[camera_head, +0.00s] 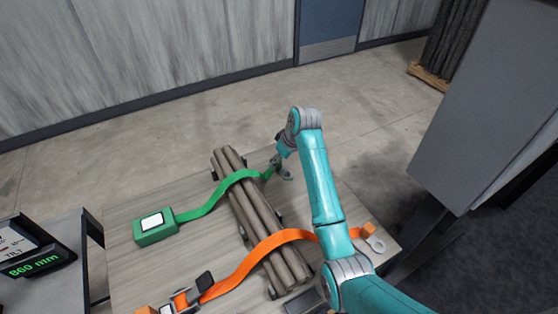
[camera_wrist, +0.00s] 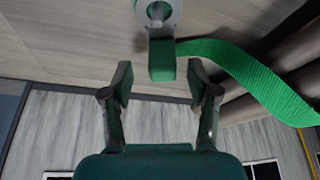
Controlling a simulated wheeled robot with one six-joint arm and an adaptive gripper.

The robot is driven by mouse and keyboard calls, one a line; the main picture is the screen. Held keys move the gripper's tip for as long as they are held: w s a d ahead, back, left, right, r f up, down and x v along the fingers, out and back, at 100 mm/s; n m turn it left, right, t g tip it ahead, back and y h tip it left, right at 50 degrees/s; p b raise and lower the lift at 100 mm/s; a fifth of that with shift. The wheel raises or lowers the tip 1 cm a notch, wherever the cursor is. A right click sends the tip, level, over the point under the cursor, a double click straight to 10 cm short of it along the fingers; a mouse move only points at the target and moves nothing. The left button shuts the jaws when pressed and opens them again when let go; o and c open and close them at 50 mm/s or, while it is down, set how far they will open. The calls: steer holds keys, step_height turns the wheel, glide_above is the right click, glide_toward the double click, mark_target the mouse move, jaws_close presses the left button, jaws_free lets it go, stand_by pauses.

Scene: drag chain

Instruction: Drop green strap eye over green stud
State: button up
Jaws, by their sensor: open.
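The green strap (camera_head: 215,195) runs from a green box (camera_head: 155,227) over the brown bars to the far side of the table. In the wrist view, its green end block (camera_wrist: 162,60) and grey metal eye (camera_wrist: 171,12) show at the top centre. A small round piece shows in the eye's opening, with green around the eye; I cannot tell for sure whether it is the green stud. My gripper (camera_wrist: 160,80) is open, its fingers on either side of and just short of the block, apart from it. In the head view, my gripper (camera_head: 283,158) is by the strap's end.
A bundle of brown bars (camera_head: 262,220) lies across the table (camera_head: 125,262). An orange strap (camera_head: 245,268) crosses it nearer my base, its metal eye (camera_head: 377,245) at the right edge. A display reading 860 mm (camera_head: 35,262) stands left. A large grey panel (camera_head: 480,110) stands right.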

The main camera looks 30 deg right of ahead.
steer(key=v, duration=1)
steer(key=shift+r, duration=0.4)
steer(key=shift+s, duration=0.1)
